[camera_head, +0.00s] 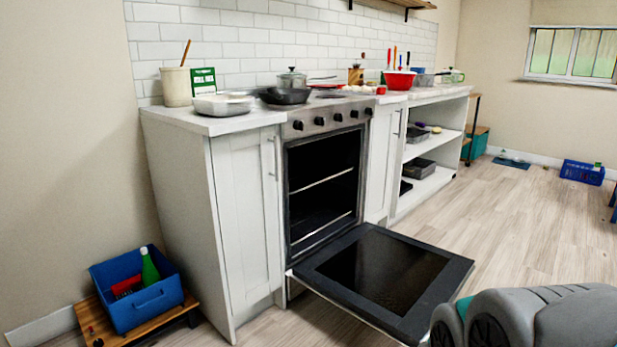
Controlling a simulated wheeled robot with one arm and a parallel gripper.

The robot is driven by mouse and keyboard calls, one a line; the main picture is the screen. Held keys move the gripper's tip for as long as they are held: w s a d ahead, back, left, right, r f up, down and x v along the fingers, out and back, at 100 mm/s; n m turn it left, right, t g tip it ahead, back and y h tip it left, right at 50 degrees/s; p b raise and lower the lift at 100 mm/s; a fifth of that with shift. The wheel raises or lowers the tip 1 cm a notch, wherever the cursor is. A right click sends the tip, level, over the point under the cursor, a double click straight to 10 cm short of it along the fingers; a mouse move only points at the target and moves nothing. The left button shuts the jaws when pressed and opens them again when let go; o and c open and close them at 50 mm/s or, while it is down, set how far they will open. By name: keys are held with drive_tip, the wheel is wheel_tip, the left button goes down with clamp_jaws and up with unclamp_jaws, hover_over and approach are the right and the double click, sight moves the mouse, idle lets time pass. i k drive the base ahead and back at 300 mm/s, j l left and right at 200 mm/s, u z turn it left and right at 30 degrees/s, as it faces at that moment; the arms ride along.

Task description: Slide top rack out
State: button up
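The oven (299,131) stands in the middle of the counter run, below the stove knobs. Its door (395,272) is folded down and lies open, roughly level, in front of the dark cavity. The top rack (322,181) shows as a thin light bar across the cavity's middle and sits inside the oven. A lower rack (324,229) shows as a second light bar near the cavity floor. A grey part of my arm (550,318) fills the bottom right corner, right of the door. Its fingertips cannot be made out, so my gripper's state is not visible.
A white cabinet (246,210) flanks the oven on the left, with open shelves (435,155) to the right. A blue crate (150,305) sits on a low wooden stand at the lower left. Wooden floor (510,230) right of the door is clear.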

sight(352, 167)
drive_tip(key=i+l+u, duration=0.1)
drive_tip(key=u, duration=0.3)
drive_tip(key=l+u, duration=0.15)
drive_tip(key=u, duration=0.25)
drive_tip(key=i+l+u, duration=0.25)
drive_tip(key=l, duration=0.5)
drive_tip(key=l+u, duration=0.25)
drive_tip(key=l, duration=0.45)
drive_tip(key=l+u, duration=0.25)
drive_tip(key=l, duration=1.6)
drive_tip(key=i+l, duration=0.1)
drive_tip(key=l, duration=0.9)
